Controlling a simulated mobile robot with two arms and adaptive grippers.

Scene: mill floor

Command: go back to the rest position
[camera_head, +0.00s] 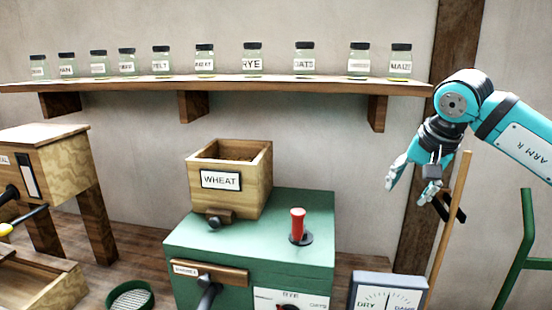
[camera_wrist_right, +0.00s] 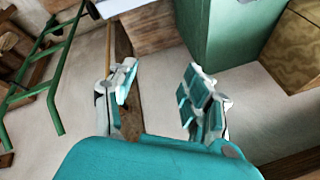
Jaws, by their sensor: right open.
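My right gripper (camera_head: 409,186) is at the right of the head view, raised in front of the wall and pointing down and left. Its arm comes in from the right edge. In the right wrist view its two fingers (camera_wrist_right: 158,98) stand wide apart with nothing between them. It is empty and clear of the green machine (camera_head: 250,235), to that machine's right. My left gripper does not show.
A wooden box labelled WHEAT (camera_head: 252,197) and a red-handled lever (camera_head: 298,225) are on the machine. A shelf (camera_head: 220,84) with several jars runs behind. A wooden pole (camera_head: 447,225) and green frame (camera_head: 522,245) stand near my right gripper. A dial gauge (camera_head: 388,290) is below.

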